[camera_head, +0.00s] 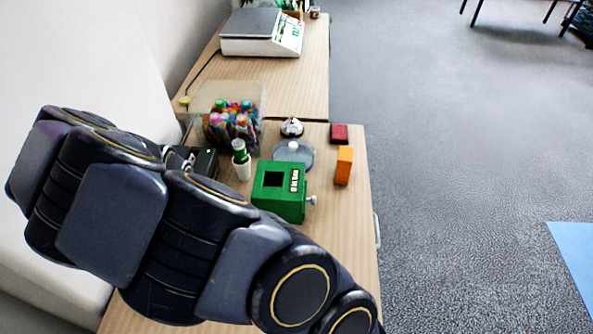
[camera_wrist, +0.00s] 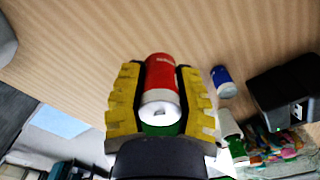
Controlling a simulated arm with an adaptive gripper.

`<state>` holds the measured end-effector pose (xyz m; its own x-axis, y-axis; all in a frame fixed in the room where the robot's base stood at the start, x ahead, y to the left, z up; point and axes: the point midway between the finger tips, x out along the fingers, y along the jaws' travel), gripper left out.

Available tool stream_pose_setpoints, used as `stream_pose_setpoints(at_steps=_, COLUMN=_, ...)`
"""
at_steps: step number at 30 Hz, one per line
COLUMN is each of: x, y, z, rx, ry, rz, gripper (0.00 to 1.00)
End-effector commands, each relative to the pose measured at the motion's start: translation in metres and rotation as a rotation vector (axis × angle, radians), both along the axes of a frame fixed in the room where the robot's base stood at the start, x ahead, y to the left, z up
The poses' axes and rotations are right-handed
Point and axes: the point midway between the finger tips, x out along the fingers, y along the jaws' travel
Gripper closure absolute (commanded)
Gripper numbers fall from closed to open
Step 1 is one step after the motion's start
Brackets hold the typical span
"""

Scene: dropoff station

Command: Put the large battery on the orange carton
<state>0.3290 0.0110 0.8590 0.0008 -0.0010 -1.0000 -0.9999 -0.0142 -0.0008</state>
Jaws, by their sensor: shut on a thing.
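My gripper (camera_wrist: 162,98) shows in the wrist view, its yellow fingers shut on a red cylinder with a silver end, which looks like the large battery (camera_wrist: 163,75). A green patch shows just below the silver end; I cannot tell what it belongs to. The orange carton (camera_head: 344,165) stands upright near the right edge of the wooden table in the head view, right of a green box. In the head view my arm covers the near left of the table, and neither gripper nor battery shows there. I cannot make out the carton in the wrist view.
A green box (camera_head: 279,191) with a side knob stands left of the carton. A red block (camera_head: 340,132), a bell (camera_head: 292,128) and a round grey dish (camera_head: 293,154) are behind. A clear bin (camera_head: 231,100) holds colourful items. A small blue cylinder (camera_wrist: 222,80) lies beside my gripper.

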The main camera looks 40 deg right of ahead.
Motion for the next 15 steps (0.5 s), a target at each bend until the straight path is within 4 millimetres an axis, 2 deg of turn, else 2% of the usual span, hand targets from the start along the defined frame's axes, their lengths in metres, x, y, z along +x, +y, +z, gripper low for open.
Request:
stream_pose_setpoints(at_steps=4, x=0.006, y=-0.015, z=0.008, rx=-0.001, ry=-0.004, rz=0.019, gripper=1.00)
stream_pose_setpoints(at_steps=7, x=0.011, y=-0.040, z=0.021, rx=-0.002, ry=-0.006, rz=0.049, gripper=1.00)
stream_pose_setpoints(at_steps=12, x=0.013, y=-0.109, z=0.052, rx=-0.011, ry=-0.011, rz=0.109, gripper=1.00)
stream_pose_setpoints(at_steps=15, x=0.004, y=-0.152, z=0.071, rx=-0.013, ry=-0.009, rz=0.138, gripper=1.00)
